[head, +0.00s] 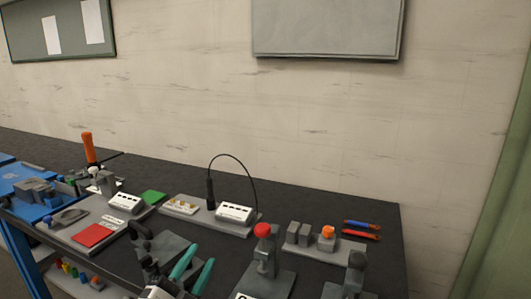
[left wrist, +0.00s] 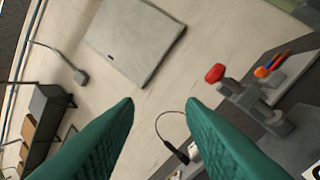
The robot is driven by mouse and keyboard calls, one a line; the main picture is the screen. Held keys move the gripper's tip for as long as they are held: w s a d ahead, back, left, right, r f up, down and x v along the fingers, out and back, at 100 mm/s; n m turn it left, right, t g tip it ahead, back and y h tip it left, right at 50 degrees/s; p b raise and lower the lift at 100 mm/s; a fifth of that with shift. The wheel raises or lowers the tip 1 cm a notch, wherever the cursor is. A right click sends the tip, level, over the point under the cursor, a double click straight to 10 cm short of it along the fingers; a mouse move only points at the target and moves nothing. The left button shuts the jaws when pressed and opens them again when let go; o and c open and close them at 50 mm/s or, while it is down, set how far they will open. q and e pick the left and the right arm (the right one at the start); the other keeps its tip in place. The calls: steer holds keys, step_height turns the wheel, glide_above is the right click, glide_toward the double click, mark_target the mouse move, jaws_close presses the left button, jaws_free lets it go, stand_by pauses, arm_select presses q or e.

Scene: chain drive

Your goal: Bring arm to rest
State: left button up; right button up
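My left gripper (head: 187,267) shows at the bottom middle of the head view, with teal fingers over the front part of the dark bench. In the left wrist view its two teal fingers (left wrist: 160,106) stand wide apart with nothing between them. It is open and empty. It is left of the red-knobbed press (head: 263,250), apart from it as far as I can tell. My right gripper does not show in either view.
The dark bench (head: 330,210) holds a red-and-green pad station (head: 70,230) at left, a station with a black cable (head: 240,228) at the middle, and a tool block (head: 325,245) at right. An orange-handled tool (head: 88,148) stands at the back left. The bench's back strip is clear.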

arm_select(q)
steer(key=s+a+f+n+g+y, duration=0.2)
steer(key=a+f+n+y, duration=0.15)
steer(key=f, duration=0.25)
steer(key=s+a+f+n+g+y, duration=0.2)
steer(key=f+n+y, duration=0.1)
steer(key=f+n, duration=0.2)
steer(key=s+a+f+n+g, duration=0.2)
steer(key=s+f+n+g, duration=0.2)
steer(key=s+f+g, duration=1.25)
steer(key=s+f+t, duration=0.1)
steer(key=s+f, duration=0.3)
steer(key=f, duration=1)
steer(key=s+f+t, duration=0.1)
steer(key=s+f, duration=0.2)
steer(key=f, duration=1)
steer(key=s+a+f, duration=0.3)
steer(key=s+f, duration=1.2)
steer(key=s, duration=0.1)
steer(key=shift+g+y, duration=0.45)
